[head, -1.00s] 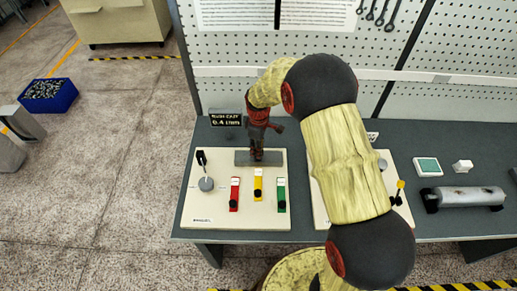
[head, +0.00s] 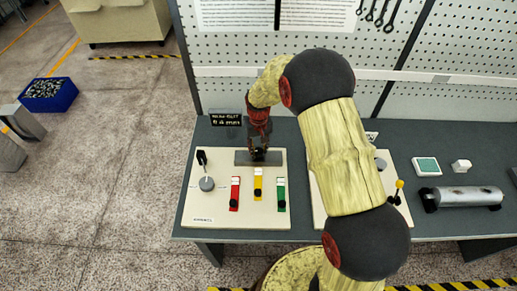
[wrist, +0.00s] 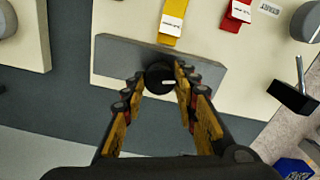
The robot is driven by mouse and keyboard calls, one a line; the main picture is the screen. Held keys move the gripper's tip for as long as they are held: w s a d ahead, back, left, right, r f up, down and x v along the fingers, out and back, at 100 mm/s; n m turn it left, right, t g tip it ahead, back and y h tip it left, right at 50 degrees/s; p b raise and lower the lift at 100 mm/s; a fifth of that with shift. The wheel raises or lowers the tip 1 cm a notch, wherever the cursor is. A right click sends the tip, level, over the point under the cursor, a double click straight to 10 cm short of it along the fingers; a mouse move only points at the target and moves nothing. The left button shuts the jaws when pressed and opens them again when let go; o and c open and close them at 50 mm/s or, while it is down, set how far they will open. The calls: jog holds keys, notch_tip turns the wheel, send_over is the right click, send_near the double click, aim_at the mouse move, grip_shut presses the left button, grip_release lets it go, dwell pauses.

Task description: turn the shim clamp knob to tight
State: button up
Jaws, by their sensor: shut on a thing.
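The shim clamp knob is a dark round knob (wrist: 160,77) with a short white line on it, set at a grey bar (wrist: 112,52) in the wrist view. My gripper (wrist: 158,79) is shut on the knob, one finger on each side. In the head view my gripper (head: 259,154) points down at the grey bar (head: 242,158) at the back of the left cream panel (head: 210,210). There the gripper mostly hides the knob. I cannot read any tight mark beside it.
Red (head: 235,193), yellow (head: 258,184) and green (head: 281,194) levers stand in front of the bar. A black sign (head: 226,119) stands behind. My arm covers part of the right panel.

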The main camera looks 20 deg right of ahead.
aim_at(259, 150)
jog(key=shift+m, duration=1.6)
jog(key=o, duration=1.1)
jog(key=shift+o, duration=0.3)
jog(key=shift+r, duration=0.1)
notch_tip(259, 150, up, 12)
